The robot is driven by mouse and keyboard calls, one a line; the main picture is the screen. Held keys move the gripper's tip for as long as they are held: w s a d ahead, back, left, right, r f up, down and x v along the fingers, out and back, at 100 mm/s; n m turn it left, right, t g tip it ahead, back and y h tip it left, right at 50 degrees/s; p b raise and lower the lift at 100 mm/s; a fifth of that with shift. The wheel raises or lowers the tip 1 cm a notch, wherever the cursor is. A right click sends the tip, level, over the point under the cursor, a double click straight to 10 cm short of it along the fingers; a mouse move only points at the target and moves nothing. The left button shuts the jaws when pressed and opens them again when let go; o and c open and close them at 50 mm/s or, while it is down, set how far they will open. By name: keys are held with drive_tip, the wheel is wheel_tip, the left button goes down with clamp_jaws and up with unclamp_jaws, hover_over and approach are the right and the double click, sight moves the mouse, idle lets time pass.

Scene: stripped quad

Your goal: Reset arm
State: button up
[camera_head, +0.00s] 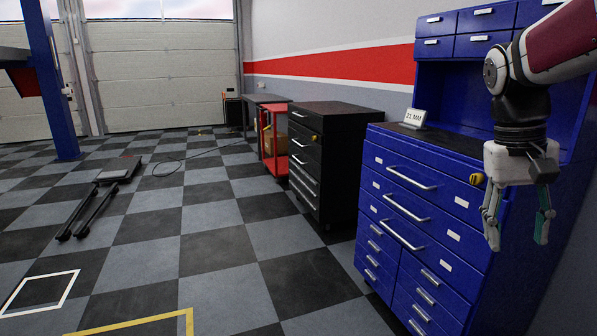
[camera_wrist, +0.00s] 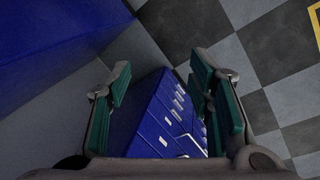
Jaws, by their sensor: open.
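My gripper (camera_head: 518,222) hangs pointing down at the right of the head view, in front of the blue tool cabinet (camera_head: 427,190). Its two fingers are apart with nothing between them. In the wrist view my gripper (camera_wrist: 162,108) shows its green-lined fingers spread to left and right. The blue cabinet's drawer fronts (camera_wrist: 172,112) show beyond the gap between the fingers. My arm comes in from the upper right of the head view.
A small "21 MM" sign (camera_head: 414,117) stands on the blue cabinet's top. A black drawer cabinet (camera_head: 325,160) and a red cart (camera_head: 272,145) stand farther along the wall. A low trolley (camera_head: 118,170) lies on the left. The checkered floor (camera_head: 215,230) in the middle is clear.

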drive_tip(key=s+a+f+n+t+y, duration=0.1)
drive_tip(key=s+a+f, duration=0.1)
drive_tip(key=s+a, duration=0.45)
drive_tip(key=s+a+f+n, duration=0.1)
drive_tip(key=s+a+f, duration=0.2)
drive_tip(key=s, duration=0.7)
drive_tip(key=s+a+f+n+t+y, duration=0.1)
drive_tip(key=s+a+f+n, duration=0.1)
drive_tip(key=s+a, duration=0.5)
wheel_tip(320, 180, up, 25)
drive_tip(key=s+d+t+p, duration=0.1)
drive_tip(key=d+t+p, duration=0.1)
drive_tip(key=p, duration=2.1)
drive_tip(key=shift+s+t+p, duration=0.2)
drive_tip(key=shift+t+p, duration=0.1)
drive_tip(key=shift+t, duration=0.3)
drive_tip(key=shift+f, duration=0.1)
